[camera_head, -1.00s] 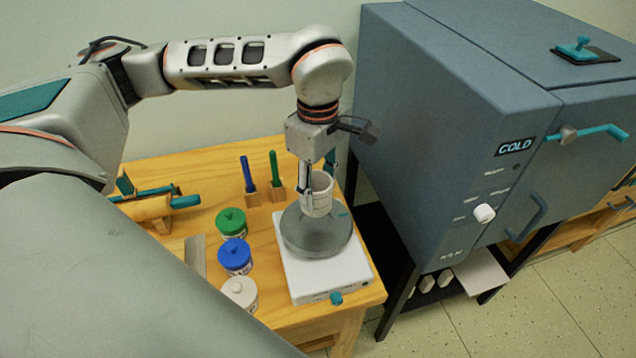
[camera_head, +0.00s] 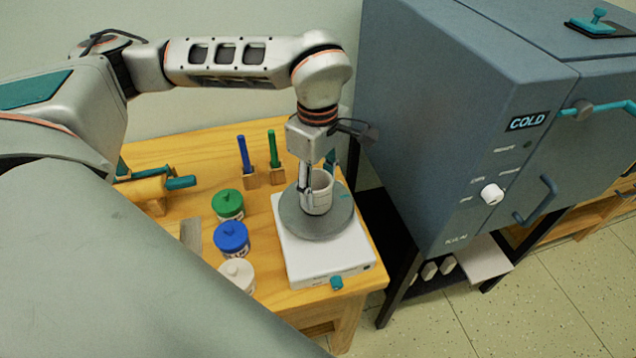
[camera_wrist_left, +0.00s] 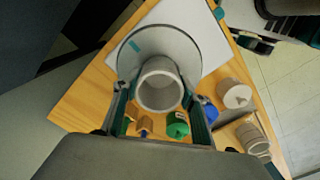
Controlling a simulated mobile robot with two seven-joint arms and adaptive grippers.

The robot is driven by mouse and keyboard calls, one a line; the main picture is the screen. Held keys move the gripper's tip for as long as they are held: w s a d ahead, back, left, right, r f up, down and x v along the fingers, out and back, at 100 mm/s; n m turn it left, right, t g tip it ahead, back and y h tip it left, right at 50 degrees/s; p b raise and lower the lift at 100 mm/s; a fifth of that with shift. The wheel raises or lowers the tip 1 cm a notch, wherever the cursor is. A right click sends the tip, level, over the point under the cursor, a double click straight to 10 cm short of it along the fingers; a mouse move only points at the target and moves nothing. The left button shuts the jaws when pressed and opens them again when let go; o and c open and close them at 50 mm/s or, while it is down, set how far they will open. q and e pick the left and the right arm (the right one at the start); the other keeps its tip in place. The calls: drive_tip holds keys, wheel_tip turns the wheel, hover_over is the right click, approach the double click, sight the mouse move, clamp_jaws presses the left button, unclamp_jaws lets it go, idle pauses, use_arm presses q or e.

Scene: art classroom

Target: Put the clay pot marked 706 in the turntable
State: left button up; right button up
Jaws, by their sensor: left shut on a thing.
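A white clay pot (camera_head: 320,190) stands upright over the grey round plate of the turntable (camera_head: 325,227), whose base is white with a teal knob. No number can be read on the pot. My left gripper (camera_head: 310,190) points down and is shut on the pot, with a finger at its wall. In the left wrist view the open-topped pot (camera_wrist_left: 159,84) sits between the two fingers, over the turntable plate (camera_wrist_left: 185,50). I cannot tell whether its bottom touches the plate. My right gripper is not in view.
Green (camera_head: 228,204), blue (camera_head: 232,238) and white (camera_head: 237,275) lidded jars stand left of the turntable. Blue and green tools stand in wooden holders (camera_head: 251,178) behind it. A large blue-grey kiln (camera_head: 440,130) marked COLD stands close on the right.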

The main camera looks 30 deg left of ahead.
use_arm(q)
drive_tip(key=o, duration=1.2)
drive_tip(key=shift+o, duration=0.2)
drive_tip(key=shift+r, duration=0.1)
drive_tip(key=shift+r+p, duration=0.5)
drive_tip(key=shift+r, duration=0.1)
wheel_tip(320, 180, up, 7)
drive_tip(key=p, duration=0.5)
drive_tip(key=shift+f, duration=0.2)
